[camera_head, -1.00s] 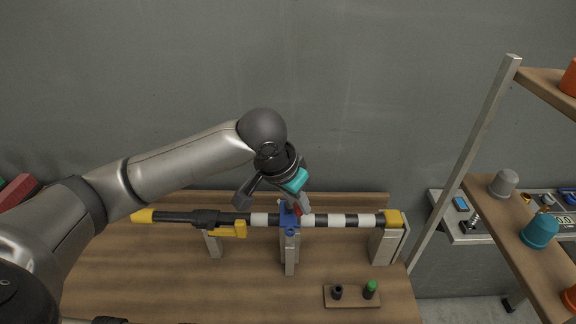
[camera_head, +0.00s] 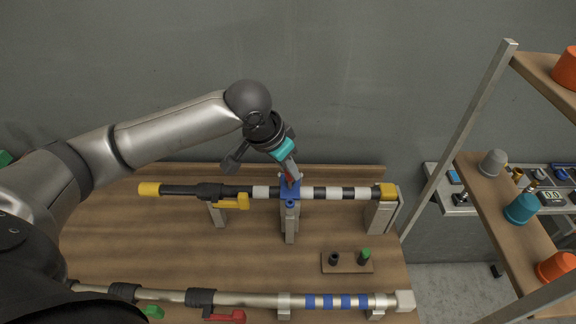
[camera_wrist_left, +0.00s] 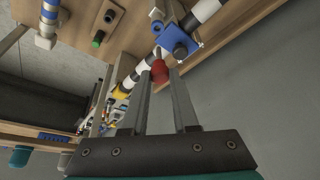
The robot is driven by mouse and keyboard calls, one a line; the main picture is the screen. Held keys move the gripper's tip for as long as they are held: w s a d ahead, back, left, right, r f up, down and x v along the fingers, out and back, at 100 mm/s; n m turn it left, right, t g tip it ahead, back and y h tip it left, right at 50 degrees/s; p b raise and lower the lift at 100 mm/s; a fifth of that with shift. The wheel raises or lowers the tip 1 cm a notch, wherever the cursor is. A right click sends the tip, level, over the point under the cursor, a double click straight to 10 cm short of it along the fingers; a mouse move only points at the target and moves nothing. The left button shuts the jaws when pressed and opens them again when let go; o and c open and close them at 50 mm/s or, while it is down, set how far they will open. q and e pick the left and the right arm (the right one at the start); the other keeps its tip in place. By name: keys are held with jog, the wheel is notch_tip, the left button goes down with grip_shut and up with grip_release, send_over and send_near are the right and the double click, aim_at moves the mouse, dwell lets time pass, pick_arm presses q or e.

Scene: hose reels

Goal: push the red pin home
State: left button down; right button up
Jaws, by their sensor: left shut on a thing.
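The red pin (camera_wrist_left: 159,72) shows as a rounded red end between the fingertips of my left gripper (camera_wrist_left: 158,80) in the left wrist view. The gripper is shut on it. In the head view my left gripper (camera_head: 291,178) reaches down over the blue clamp (camera_head: 290,193) in the middle of the black-and-white bar (camera_head: 333,193). A bit of red shows at its fingertips, just above the clamp. The blue clamp (camera_wrist_left: 178,42), with a dark round knob, is just beyond the pin in the wrist view. How deep the pin sits is hidden. My right gripper is out of view.
The bar rests on grey posts (camera_head: 380,216) over a wooden bench (camera_head: 150,255), with a yellow lever (camera_head: 231,202) on its left. A small block (camera_head: 346,263) holds black and green pegs. A silver bar (camera_head: 250,300) runs along the front. A shelf stands right.

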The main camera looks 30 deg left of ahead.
aim_at(288, 180)
pick_arm(q)
jog(key=shift+f+b, duration=2.1)
jog(key=shift+b, duration=0.25)
jog(key=shift+p, duration=0.65)
jog(key=shift+p, duration=0.65)
jog(key=shift+p, duration=0.6)
jog(key=shift+p, duration=0.6)
jog(key=shift+f+b, duration=0.7)
jog(key=shift+f, duration=1.5)
